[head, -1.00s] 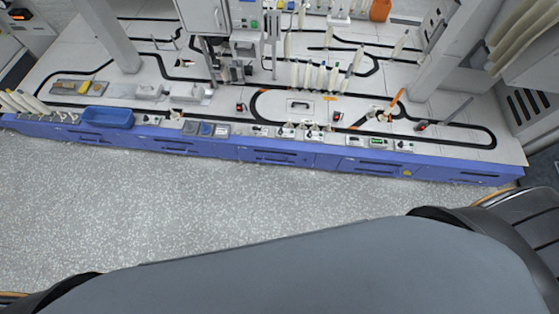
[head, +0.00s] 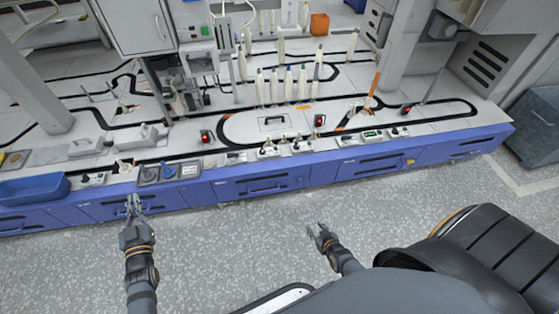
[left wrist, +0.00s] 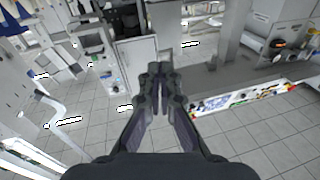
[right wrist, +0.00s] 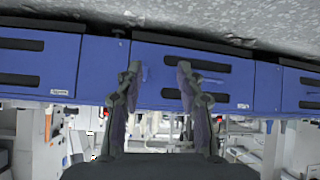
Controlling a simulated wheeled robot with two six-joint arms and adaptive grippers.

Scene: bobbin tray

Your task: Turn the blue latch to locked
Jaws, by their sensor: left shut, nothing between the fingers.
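A small blue part, probably the blue latch (head: 168,170), shows in the head view on a grey panel along the front edge of the bench. It is too small to tell which way it points. My left gripper (head: 132,202) is just in front of the bench, below and left of this part and apart from it. In the left wrist view its fingers (left wrist: 160,70) are together and empty. My right gripper (head: 317,231) is over the floor in front of the bench. In the right wrist view its fingers (right wrist: 157,72) are spread, with nothing between them, facing the blue drawers.
The white bench (head: 240,150) carries a black looped track and upright bobbins (head: 288,86). A blue tray (head: 34,189) sits at its left front. Small switch boxes (head: 285,147) line the front edge. Blue drawers (head: 262,186) are below. The floor in front is clear.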

